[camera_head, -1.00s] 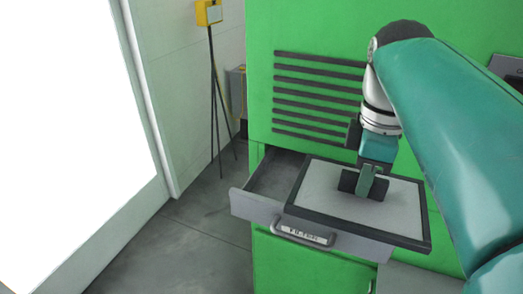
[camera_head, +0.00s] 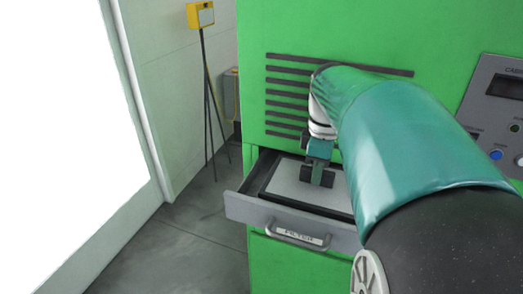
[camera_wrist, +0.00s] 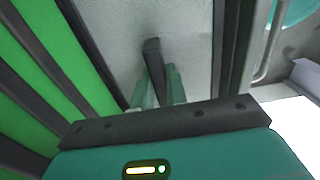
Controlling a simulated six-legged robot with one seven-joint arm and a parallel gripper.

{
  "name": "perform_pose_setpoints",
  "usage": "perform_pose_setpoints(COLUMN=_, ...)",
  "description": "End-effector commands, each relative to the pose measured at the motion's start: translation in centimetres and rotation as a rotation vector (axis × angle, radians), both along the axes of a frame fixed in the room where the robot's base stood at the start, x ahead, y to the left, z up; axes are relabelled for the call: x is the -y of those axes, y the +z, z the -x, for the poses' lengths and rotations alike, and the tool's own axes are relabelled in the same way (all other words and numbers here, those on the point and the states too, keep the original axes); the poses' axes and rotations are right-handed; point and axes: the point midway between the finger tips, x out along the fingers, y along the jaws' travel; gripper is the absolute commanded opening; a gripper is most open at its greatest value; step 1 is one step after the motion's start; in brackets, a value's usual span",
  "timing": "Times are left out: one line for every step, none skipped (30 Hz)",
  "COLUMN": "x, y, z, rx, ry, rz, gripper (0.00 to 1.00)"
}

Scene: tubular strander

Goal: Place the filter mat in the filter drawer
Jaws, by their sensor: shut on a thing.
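The filter mat (camera_head: 285,184) is a light grey panel with a dark frame and a dark grip block in its middle. My gripper (camera_head: 318,177) is shut on that grip block. The mat lies level within the outline of the open filter drawer (camera_head: 240,208); I cannot tell whether it rests on the drawer's floor. The drawer is grey with a front handle labelled FILTER. In the wrist view the mat (camera_wrist: 115,30) fills the upper middle, and my gripper (camera_wrist: 158,85) closes on the grip. My arm hides the drawer's right part.
The green machine cabinet (camera_head: 300,30) with dark vent slats stands behind the drawer. A control panel (camera_head: 500,100) is at the right. A yellow box on a stand (camera_head: 201,15) is at the back left. The floor (camera_head: 180,245) left of the drawer is clear.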

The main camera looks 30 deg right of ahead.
Motion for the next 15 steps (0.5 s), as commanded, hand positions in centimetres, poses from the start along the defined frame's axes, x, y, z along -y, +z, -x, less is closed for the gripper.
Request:
perform_pose_setpoints(x=0.1, y=-0.5, z=-0.4, rx=-0.002, ry=0.000, rz=-0.001, gripper=0.00)
perform_pose_setpoints(x=0.2, y=-0.9, z=-0.7, rx=-0.003, ry=0.001, rz=-0.002, gripper=0.00)
perform_pose_setpoints(x=0.2, y=-1.5, z=-0.8, rx=-0.003, ry=0.000, rz=-0.002, gripper=0.00)
perform_pose_setpoints(x=0.1, y=-2.0, z=-0.7, rx=-0.004, ry=0.000, rz=-0.002, gripper=0.00)
perform_pose_setpoints(x=0.1, y=-2.5, z=-0.7, rx=-0.003, ry=0.000, rz=-0.002, gripper=0.00)
perform_pose_setpoints(x=0.1, y=-3.0, z=-0.7, rx=-0.003, ry=0.000, rz=-0.002, gripper=0.00)
perform_pose_setpoints(x=0.1, y=-3.3, z=-0.7, rx=-0.002, ry=-0.001, rz=-0.001, gripper=0.00)
perform_pose_setpoints(x=0.2, y=-3.6, z=-0.7, rx=-0.001, ry=-0.001, rz=0.000, gripper=0.00)
perform_pose_setpoints(x=0.2, y=-3.7, z=-0.7, rx=-0.001, ry=0.000, rz=-0.001, gripper=0.00)
perform_pose_setpoints(x=0.2, y=-3.8, z=-0.7, rx=0.000, ry=0.000, rz=0.000, gripper=0.00)
perform_pose_setpoints(x=0.1, y=-3.8, z=-0.7, rx=0.000, ry=0.000, rz=0.000, gripper=0.00)
perform_pose_setpoints(x=0.2, y=-3.8, z=-0.7, rx=0.000, ry=0.000, rz=0.000, gripper=0.00)
perform_pose_setpoints(x=0.1, y=-3.8, z=-0.7, rx=0.000, ry=0.000, rz=0.000, gripper=0.00)
perform_pose_setpoints(x=0.1, y=-3.8, z=-0.7, rx=0.000, ry=0.000, rz=0.000, gripper=0.00)
perform_pose_setpoints(x=0.1, y=-3.8, z=-0.7, rx=0.000, ry=0.001, rz=0.000, gripper=0.00)
